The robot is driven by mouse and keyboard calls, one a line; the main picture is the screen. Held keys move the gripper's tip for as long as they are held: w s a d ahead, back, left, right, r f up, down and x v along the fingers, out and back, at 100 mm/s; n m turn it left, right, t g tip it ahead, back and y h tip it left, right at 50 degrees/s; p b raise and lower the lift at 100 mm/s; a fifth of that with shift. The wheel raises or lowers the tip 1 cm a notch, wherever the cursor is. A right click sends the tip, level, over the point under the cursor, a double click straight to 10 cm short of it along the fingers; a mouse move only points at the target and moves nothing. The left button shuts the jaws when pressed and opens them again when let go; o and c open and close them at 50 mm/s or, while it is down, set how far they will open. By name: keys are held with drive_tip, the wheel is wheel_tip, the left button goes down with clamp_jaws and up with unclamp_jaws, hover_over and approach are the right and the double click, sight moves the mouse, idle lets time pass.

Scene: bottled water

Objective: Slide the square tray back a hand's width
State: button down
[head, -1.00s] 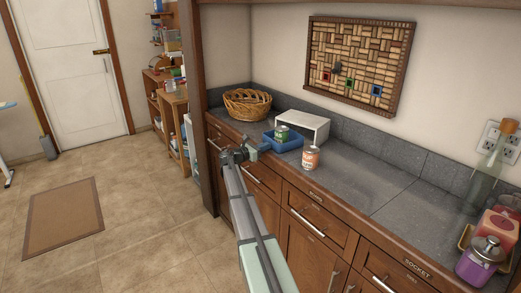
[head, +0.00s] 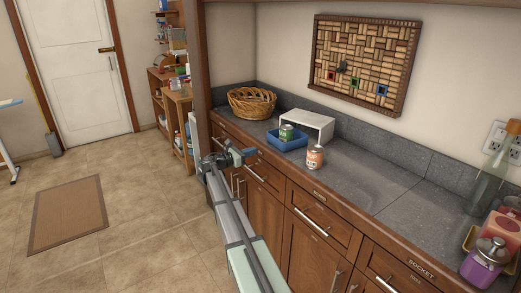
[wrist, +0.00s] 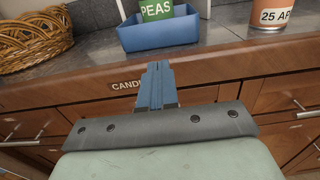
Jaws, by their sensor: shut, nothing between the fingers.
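The square blue tray (head: 291,146) sits on the grey counter near its front edge, with a green-labelled can (head: 286,132) standing in it. In the wrist view the tray's front wall (wrist: 160,36) is straight ahead, and the can's label (wrist: 156,9) reads "PEAS". My gripper (head: 249,152) is shut and empty, out in front of the counter edge and apart from the tray. Its blue fingers (wrist: 157,68) point towards the tray, with the wooden front showing around them. The tray's floor is mostly hidden.
A white open-fronted box (head: 308,121) stands close behind the tray. A wicker basket (head: 252,103) is to the left. An orange-labelled can (head: 315,157) stands just right of the tray. The counter further right is clear up to the bottle (head: 488,175) and purple pot (head: 484,262).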

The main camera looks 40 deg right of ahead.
drive_tip(key=a, duration=0.4)
approach(282, 147)
drive_tip(key=d, duration=0.6)
drive_tip(key=shift+s+d+r, duration=0.15)
drive_tip(key=shift+s+d, duration=0.1)
drive_tip(key=shift+d, duration=0.15)
idle(0.4)
drive_tip(key=shift+d, duration=1.75)
